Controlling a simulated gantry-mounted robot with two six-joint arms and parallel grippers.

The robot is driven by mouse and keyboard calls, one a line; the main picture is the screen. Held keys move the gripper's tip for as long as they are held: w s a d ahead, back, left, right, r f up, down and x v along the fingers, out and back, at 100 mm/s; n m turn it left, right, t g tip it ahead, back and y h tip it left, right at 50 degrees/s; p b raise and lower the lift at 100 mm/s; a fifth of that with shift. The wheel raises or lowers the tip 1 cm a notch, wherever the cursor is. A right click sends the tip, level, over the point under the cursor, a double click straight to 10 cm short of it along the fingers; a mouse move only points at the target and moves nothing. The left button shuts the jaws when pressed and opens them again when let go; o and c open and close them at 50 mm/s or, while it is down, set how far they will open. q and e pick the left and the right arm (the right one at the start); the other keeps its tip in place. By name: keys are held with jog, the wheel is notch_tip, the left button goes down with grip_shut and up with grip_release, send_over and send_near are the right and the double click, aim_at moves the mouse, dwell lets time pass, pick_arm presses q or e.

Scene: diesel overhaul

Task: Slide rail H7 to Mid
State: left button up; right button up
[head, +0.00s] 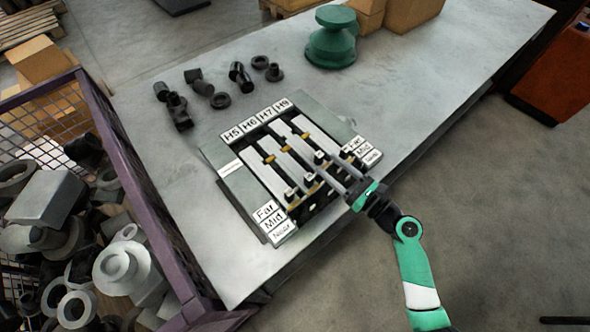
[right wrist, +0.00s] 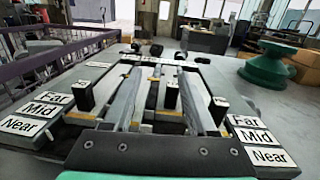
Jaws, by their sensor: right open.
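The rail fixture (head: 228,167) lies on the grey bench, with rails under labels H5 to H7 and one more at its far end. The H7 label (head: 266,115) heads the third rail. Its black handle (head: 320,157) appears close to the Far line. The Mid labels sit on both sides, left (head: 273,223) and right (head: 362,155). My right gripper (head: 323,167) is open over the near half of the rails. In the right wrist view, a black handle (right wrist: 171,93) stands upright between the fingers; contact is unclear. My left gripper is out of view.
Neighbouring black handles (head: 290,193) stand close to the fingers. Dark fittings (head: 200,82) lie behind the fixture, and a green part (head: 332,45) stands at the far bench end. A purple mesh bin (head: 130,170) of parts stands at left. The right side of the bench is clear.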

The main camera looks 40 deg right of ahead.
aim_at(317, 154)
jog(key=shift+m+h, duration=0.5)
jog(key=f, duration=0.1)
jog(key=s+d+f, duration=0.1)
jog(key=f, duration=0.1)
jog(key=s+d+f+b, duration=0.1)
jog(key=shift+d+f, duration=0.1)
jog(key=shift+f, duration=0.3)
jog(key=shift+d+r, duration=0.15)
jog(key=shift+r, duration=0.05)
jog(key=shift+w+r, duration=0.1)
jog(key=shift+w, duration=0.1)
jog(key=w, duration=0.3)
jog(key=w+b, duration=0.1)
jog(key=w, duration=0.3)
jog(key=w+a+b, duration=0.1)
jog(key=w, duration=0.3)
jog(key=shift+w, duration=0.25)
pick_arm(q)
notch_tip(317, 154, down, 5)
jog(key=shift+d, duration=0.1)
pick_arm(e)
grip_shut()
